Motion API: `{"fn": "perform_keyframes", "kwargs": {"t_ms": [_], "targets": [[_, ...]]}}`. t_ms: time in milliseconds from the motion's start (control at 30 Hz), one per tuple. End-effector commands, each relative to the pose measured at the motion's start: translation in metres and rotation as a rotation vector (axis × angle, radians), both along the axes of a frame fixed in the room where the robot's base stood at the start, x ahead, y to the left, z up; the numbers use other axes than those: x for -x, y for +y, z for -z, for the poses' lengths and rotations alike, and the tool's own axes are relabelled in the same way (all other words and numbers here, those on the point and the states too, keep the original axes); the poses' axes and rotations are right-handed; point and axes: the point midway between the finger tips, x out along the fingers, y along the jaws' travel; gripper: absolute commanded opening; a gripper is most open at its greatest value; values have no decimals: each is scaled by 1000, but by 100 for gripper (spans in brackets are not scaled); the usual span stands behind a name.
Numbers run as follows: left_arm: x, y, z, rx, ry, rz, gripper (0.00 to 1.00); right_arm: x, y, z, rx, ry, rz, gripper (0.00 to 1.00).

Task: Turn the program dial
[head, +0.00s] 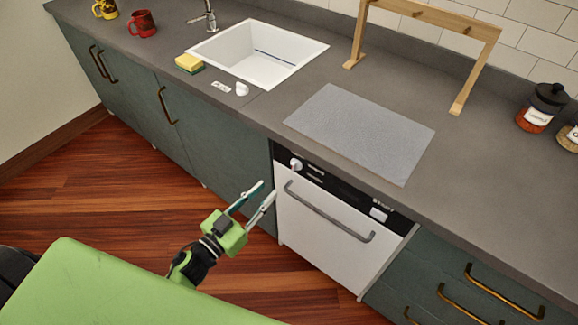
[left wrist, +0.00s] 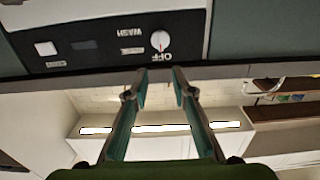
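The program dial (head: 296,164) is a small white knob at the left end of the dishwasher's black control panel (head: 345,188). In the left wrist view, which is upside down, the dial (left wrist: 160,41) shows a red pointer mark, with OFF and WASH lettering near it. My left gripper (head: 268,188) is in front of the dishwasher, a little left of and below the dial. Its two fingers are apart with nothing between them; in the left wrist view the fingertips (left wrist: 160,73) point towards the dial without touching it. My right gripper is not in view.
The white dishwasher door (head: 318,238) has a long grey handle (head: 328,212) below the panel. The grey countertop (head: 262,110) overhangs the panel, with a grey mat (head: 360,132) on top. A sink (head: 262,55) and sponge (head: 189,64) are at the left. The wooden floor before the cabinets is clear.

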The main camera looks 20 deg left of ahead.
Motion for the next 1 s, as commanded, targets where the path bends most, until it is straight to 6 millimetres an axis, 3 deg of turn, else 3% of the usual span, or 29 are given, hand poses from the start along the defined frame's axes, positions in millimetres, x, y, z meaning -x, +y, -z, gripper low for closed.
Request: {"fn": "perform_keyframes", "kwargs": {"t_ms": [233, 500, 700, 967, 1000], "targets": [[-53, -19, -2, 3, -2, -2, 24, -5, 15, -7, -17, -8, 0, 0], [-95, -34, 0, 1, -1, -2, 24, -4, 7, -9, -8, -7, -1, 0], [-106, -38, 0, 1, 1, -1, 24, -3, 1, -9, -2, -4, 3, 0], [-106, -39, 0, 0, 1, -1, 24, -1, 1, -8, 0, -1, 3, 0], [-106, -39, 0, 0, 1, -1, 16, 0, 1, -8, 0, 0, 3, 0]]}}
